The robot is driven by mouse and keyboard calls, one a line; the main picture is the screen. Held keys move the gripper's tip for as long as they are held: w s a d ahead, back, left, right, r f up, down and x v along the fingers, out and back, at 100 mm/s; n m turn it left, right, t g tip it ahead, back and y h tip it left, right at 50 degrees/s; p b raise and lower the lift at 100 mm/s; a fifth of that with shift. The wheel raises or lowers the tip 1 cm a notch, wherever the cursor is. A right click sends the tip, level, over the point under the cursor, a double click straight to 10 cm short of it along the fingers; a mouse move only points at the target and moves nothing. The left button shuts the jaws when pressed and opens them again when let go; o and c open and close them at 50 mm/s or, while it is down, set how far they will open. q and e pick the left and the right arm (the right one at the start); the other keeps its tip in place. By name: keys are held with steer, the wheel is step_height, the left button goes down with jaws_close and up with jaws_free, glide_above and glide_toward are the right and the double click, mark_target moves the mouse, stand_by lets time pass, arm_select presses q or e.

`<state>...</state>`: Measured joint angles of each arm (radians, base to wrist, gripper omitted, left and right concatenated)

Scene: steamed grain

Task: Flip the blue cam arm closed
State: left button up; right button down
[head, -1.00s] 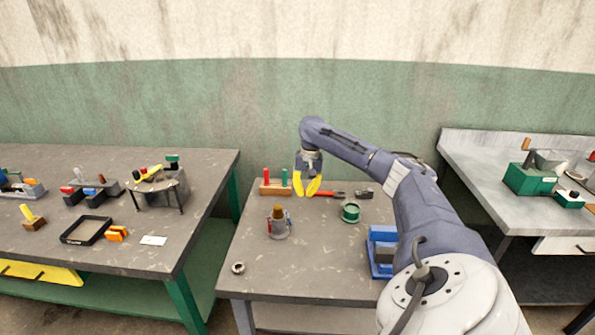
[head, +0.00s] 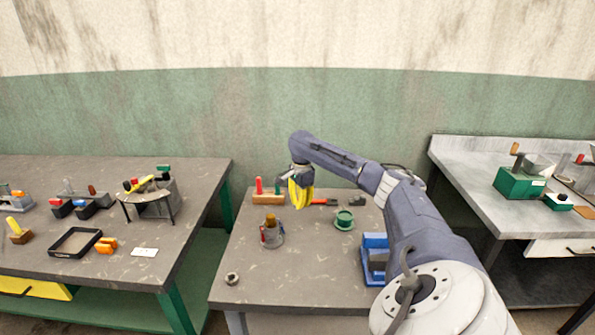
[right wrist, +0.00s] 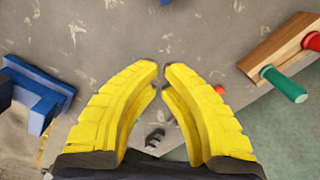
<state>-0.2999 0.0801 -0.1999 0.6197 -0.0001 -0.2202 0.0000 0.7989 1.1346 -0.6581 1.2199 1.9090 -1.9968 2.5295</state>
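A grey coupling (head: 272,239) with a brown top stands upright on the middle table. A red arm (head: 263,235) is on its left side. A small bluish part on its right side looks like the blue cam arm (head: 283,236); its angle is too small to tell. My right gripper (head: 301,206) is above the table, behind and right of the coupling, apart from it. In the right wrist view its yellow fingers (right wrist: 161,66) nearly meet at the tips, with nothing between them. A blue piece (right wrist: 165,2) is cut off at that view's top edge. My left gripper is not in view.
A wooden rack (head: 268,199) with red and green pegs stands at the back. A red-handled tool (head: 325,202) and a green round part (head: 344,220) lie right of the gripper. A blue fixture (head: 374,258) stands near my arm. A metal ring (head: 232,279) lies front left.

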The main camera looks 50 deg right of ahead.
step_height(320, 180, down, 8)
steer(key=shift+a+r, duration=0.15)
steer(key=shift+r, duration=0.05)
steer(key=shift+w+a+f, duration=0.25)
steer(key=shift+a+f, duration=0.05)
steer(key=shift+a, duration=0.3)
steer(key=shift+w+a+f, duration=0.25)
steer(key=shift+a, duration=0.3)
steer(key=shift+w+a+f, duration=0.15)
steer(key=shift+w+a, duration=0.05)
steer(key=shift+a, duration=0.4)
